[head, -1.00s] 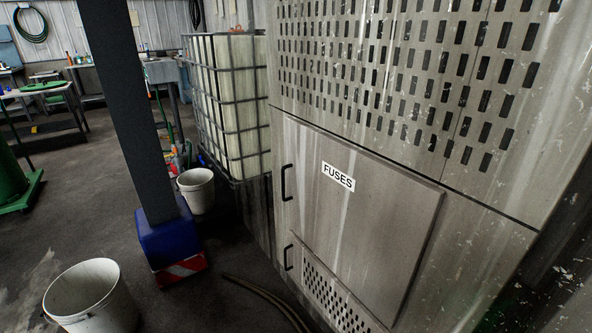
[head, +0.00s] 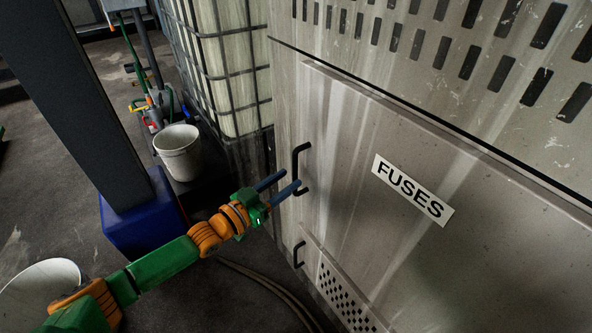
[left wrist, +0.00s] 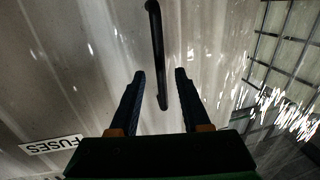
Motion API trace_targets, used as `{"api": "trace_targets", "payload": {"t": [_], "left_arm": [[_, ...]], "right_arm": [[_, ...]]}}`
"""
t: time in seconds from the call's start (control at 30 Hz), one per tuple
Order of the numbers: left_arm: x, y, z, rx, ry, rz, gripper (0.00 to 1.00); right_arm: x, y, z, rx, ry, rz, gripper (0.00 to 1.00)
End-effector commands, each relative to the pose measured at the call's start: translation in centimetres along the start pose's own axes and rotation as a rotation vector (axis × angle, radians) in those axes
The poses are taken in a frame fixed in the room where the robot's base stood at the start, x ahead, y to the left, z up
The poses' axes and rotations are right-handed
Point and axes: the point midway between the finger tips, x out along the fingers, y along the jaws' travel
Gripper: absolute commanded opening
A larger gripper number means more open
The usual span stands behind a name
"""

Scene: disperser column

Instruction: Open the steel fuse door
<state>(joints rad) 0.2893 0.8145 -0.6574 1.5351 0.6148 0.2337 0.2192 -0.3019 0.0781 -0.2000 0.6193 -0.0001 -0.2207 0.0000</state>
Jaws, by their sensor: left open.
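The steel fuse door (head: 345,150) is a flat grey panel with a white FUSES label (head: 411,190), and it looks closed. Its black bar handle (head: 296,168) is upright near the door's left edge. My left gripper (head: 279,186) is open, with its two blue fingers pointing at the lower part of the handle. In the left wrist view the handle (left wrist: 157,55) runs down between the two fingertips (left wrist: 160,75), its lower end between the fingers. I cannot tell whether they touch it. My right gripper is not in view.
A lower vented panel (head: 342,298) with its own black handle (head: 299,254) is below the door. A caged white tank (head: 225,65) stands to the left. A white bucket (head: 178,152), a dark post on a blue base (head: 145,220) and hoses (head: 262,283) are on the floor.

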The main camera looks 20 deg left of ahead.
Motion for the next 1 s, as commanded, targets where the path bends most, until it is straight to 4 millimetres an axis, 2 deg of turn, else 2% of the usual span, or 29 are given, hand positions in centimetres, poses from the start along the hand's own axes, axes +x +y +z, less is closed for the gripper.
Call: {"api": "trace_targets", "payload": {"t": [0.1,0.2,0.57,0.73,1.0], "left_arm": [[2.1,0.0,0.1,0.000,0.002,0.000,0.47],[3.2,0.0,0.1,0.000,0.001,-0.001,0.47],[3.9,0.0,0.1,0.001,-0.003,-0.001,0.47],[3.8,0.0,0.1,0.001,-0.003,-0.001,0.01],[3.8,0.0,0.1,0.001,-0.003,-0.001,0.00]], "right_arm": [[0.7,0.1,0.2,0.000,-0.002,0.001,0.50],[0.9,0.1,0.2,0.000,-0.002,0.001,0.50],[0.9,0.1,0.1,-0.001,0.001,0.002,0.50],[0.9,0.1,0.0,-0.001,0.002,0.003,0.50],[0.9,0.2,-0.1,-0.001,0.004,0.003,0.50]]}}
